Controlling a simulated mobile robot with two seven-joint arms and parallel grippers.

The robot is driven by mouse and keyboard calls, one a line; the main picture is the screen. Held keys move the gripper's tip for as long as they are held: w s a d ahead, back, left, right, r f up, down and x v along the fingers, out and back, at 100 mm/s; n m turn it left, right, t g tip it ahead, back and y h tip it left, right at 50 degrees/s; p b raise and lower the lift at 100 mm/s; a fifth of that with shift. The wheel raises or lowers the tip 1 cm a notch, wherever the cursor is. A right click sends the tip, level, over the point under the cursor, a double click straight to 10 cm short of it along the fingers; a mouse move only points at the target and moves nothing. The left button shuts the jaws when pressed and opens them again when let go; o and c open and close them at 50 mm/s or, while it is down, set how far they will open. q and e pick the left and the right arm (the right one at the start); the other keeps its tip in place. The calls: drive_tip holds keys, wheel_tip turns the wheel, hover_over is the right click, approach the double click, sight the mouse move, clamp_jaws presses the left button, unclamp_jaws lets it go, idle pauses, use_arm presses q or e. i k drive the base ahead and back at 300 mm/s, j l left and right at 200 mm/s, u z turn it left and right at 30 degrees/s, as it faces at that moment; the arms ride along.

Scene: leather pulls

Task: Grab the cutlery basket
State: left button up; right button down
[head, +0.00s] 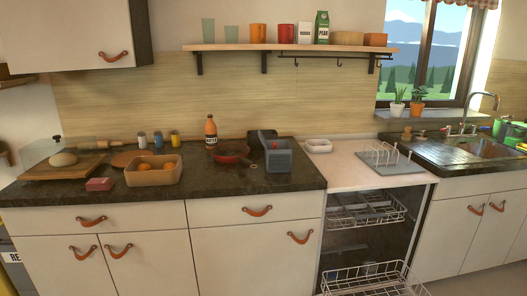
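Neither of my grippers is in view. I cannot tell for sure which thing is the cutlery basket. A dishwasher stands open below the pale counter, with its upper rack (366,212) and lower rack (372,282) pulled out. A small blue-grey shape (370,269) at the back of the lower rack may be the basket, but it is too small and too hidden by wires to tell. A grey open-topped box (278,158) stands on the dark counter, and a small white tub (319,145) stands on the pale counter.
The dark counter (225,190) holds a red pan (231,154), a bottle (211,132) and a tan bin (153,171) with orange fruit. A dish rack (381,154) stands left of the sink (478,148). A shelf (290,47) hangs above. The pale counter's front is clear.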

sight(279, 160)
drive_tip(key=i+z, duration=0.1)
drive_tip(key=i, duration=0.4)
drive_tip(key=i+j+z, duration=0.1)
drive_tip(key=i, duration=0.35)
drive_tip(key=i+j+z, duration=0.15)
drive_tip(key=i, duration=0.3)
